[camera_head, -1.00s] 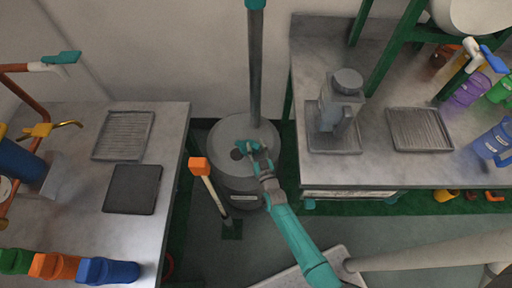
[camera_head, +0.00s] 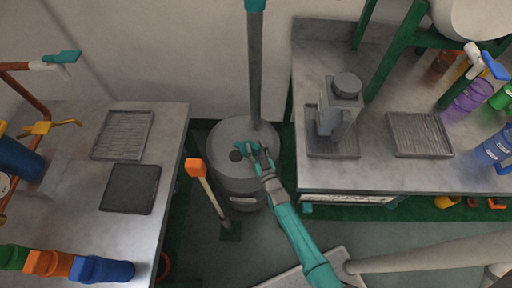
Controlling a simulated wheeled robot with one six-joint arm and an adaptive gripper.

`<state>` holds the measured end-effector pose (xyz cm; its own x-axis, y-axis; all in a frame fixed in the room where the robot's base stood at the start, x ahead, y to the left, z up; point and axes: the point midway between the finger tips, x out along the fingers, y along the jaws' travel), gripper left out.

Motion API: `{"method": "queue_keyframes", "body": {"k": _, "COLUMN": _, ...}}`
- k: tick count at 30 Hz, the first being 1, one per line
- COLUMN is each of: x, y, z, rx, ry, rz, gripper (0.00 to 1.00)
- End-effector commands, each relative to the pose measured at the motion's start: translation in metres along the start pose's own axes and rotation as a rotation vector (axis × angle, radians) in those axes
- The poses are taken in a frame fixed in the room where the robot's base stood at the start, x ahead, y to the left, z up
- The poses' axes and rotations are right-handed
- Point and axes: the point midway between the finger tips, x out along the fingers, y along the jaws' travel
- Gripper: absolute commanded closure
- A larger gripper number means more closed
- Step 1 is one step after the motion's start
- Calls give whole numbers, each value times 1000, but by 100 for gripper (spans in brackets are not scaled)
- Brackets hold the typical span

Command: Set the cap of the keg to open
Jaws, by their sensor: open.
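The keg (camera_head: 225,133) is a grey drum standing on the floor in the gap between the two counters. A dark round spot (camera_head: 236,155), which may be its cap or opening, shows on its top; I cannot tell which or how it is set. My gripper (camera_head: 249,150), teal and grey, is open over the keg's top, just right of the dark spot. I cannot tell whether it touches the keg. My arm hides part of the keg's right side.
A grey vertical pole (camera_head: 255,80) rises behind the keg. An orange-headed mallet-like tool (camera_head: 205,185) leans in front of it at left. The left counter (camera_head: 75,180) and right counter (camera_head: 375,175) flank the gap. A grey machine (camera_head: 338,115) stands on the right counter.

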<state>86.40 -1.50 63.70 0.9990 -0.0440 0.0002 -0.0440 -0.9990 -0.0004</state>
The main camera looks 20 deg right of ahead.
Motion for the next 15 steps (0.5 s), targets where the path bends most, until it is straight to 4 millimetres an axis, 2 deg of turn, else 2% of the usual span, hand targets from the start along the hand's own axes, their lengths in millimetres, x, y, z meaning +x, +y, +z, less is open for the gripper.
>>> {"method": "queue_keyframes", "body": {"k": 11, "x": -2, "y": 0, "z": 0, "rx": 0, "ry": -1, "rz": 0, "gripper": 46}}
{"method": "queue_keyframes", "body": {"k": 15, "x": -13, "y": 0, "z": 2, "rx": 0, "ry": -3, "rz": 0, "gripper": 46}}
